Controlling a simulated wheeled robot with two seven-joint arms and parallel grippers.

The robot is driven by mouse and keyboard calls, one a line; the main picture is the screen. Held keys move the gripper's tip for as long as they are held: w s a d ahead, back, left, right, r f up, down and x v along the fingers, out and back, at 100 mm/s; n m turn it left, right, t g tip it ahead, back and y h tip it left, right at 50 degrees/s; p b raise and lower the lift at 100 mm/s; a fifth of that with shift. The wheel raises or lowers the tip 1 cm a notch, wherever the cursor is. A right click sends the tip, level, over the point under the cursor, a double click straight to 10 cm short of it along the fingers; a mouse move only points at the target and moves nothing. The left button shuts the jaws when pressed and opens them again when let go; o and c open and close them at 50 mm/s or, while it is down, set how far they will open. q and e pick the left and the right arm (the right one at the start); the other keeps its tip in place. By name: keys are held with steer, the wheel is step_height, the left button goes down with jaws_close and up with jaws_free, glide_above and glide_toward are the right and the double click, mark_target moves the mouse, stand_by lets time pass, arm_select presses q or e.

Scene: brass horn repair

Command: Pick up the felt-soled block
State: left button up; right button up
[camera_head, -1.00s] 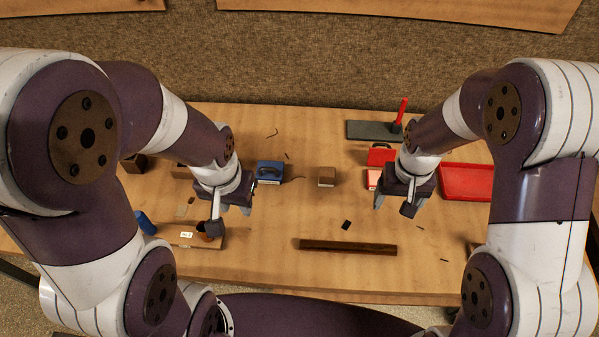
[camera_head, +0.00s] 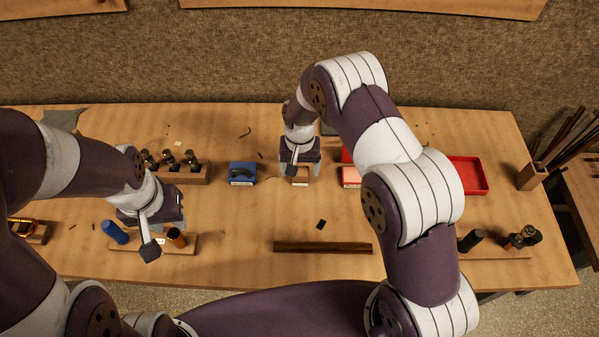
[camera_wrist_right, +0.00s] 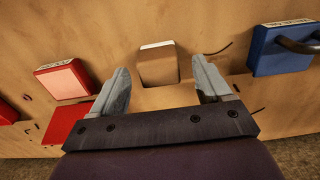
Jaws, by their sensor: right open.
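The small tan-brown block (camera_wrist_right: 158,66), which I take to be the felt-soled block, sits on the workbench with a pale strip along one edge. In the head view the block (camera_head: 301,177) is partly hidden under my right gripper. My right gripper (camera_wrist_right: 160,72) is open, and in the wrist view the block shows between its fingertips with a gap on each side. I cannot tell how far above the block the fingertips are. My left gripper (camera_head: 148,222) is over the left front of the bench, its fingers mostly hidden.
A blue block with a dark handle (camera_head: 242,173) stands left of the tan block. A red block with a pink face (camera_wrist_right: 64,80) and a red tray (camera_head: 468,175) are on the other side. A dark bar (camera_head: 322,247) lies in front. A rack (camera_head: 190,172) stands behind my left gripper.

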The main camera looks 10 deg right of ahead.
mark_target(300, 170)
step_height(300, 170, down, 3)
steer(key=shift+s+r, duration=0.1)
steer(key=shift+r, duration=0.05)
steer(key=shift+f, duration=0.3)
arm_select(q)
steer(key=shift+r, duration=0.5)
arm_select(e)
steer(key=c, duration=1)
steer(key=shift+c, duration=0.2)
steer(key=shift+r, duration=0.1)
steer(key=shift+r, duration=0.3)
steer(key=r, duration=0.2)
steer(key=r+b, duration=0.1)
steer(key=shift+s+d+r, duration=0.25)
steer(key=shift+d+r, duration=0.1)
steer(key=shift+r, duration=0.05)
arm_select(q)
step_height(300, 170, down, 3)
steer(key=shift+r+b, duration=0.15)
steer(key=shift+b, duration=0.5)
arm_select(e)
steer(key=s+d+r, duration=0.6)
steer(key=s+d, duration=0.1)
steer(key=s, duration=0.1)
steer(key=shift+d+r, duration=0.15)
steer(key=shift+r, duration=0.1)
